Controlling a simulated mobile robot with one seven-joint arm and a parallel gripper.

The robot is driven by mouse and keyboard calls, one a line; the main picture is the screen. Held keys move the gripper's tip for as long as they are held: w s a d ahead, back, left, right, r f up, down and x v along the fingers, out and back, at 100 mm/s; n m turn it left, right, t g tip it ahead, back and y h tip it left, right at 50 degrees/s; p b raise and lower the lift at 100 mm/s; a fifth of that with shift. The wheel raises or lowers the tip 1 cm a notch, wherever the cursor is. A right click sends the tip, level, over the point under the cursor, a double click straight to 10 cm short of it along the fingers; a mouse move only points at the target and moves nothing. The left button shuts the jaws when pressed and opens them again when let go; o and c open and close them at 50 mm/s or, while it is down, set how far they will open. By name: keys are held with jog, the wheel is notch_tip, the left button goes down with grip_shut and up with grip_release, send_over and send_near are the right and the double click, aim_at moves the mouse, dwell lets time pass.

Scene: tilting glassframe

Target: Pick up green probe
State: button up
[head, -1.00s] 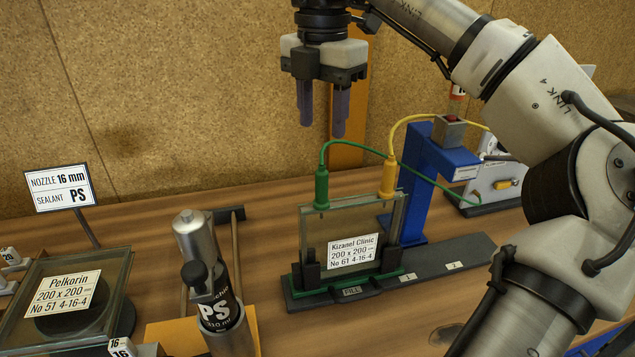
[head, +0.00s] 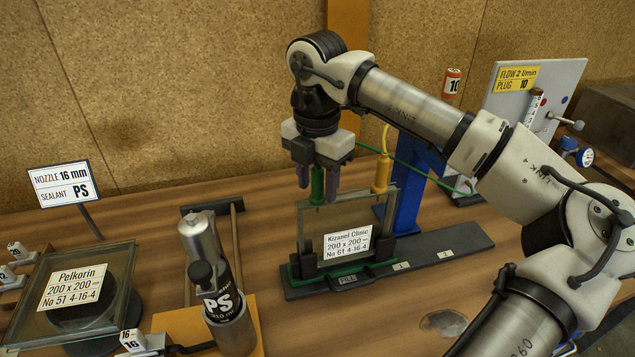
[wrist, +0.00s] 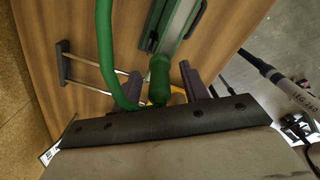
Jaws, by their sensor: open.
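The green probe (head: 317,186) stands upright at the top left edge of the glass pane labelled Kizanel Clinic (head: 335,222). My gripper (head: 318,183) is open and lowered over it, with one finger on each side of the probe in the head view. In the wrist view the green probe (wrist: 159,78) lies between the two dark fingertips of my gripper (wrist: 163,82). Its green cable curves away to the left there. I cannot tell whether either finger touches the probe. The yellow probe (head: 382,174) stands on the same pane, to the right.
The pane stands in a dark base rail (head: 440,248). A blue post (head: 410,185) is close behind it. A sealant cartridge marked PS (head: 228,305), a sign (head: 62,185) and the Pelkorin pane (head: 122,262) are to the left. Bare table lies in front right.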

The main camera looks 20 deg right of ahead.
grip_shut()
jog(key=shift+r, duration=0.1)
dwell(0.3)
notch_tip(320, 180, up, 20)
jog(key=p, duration=0.2)
dwell(0.3)
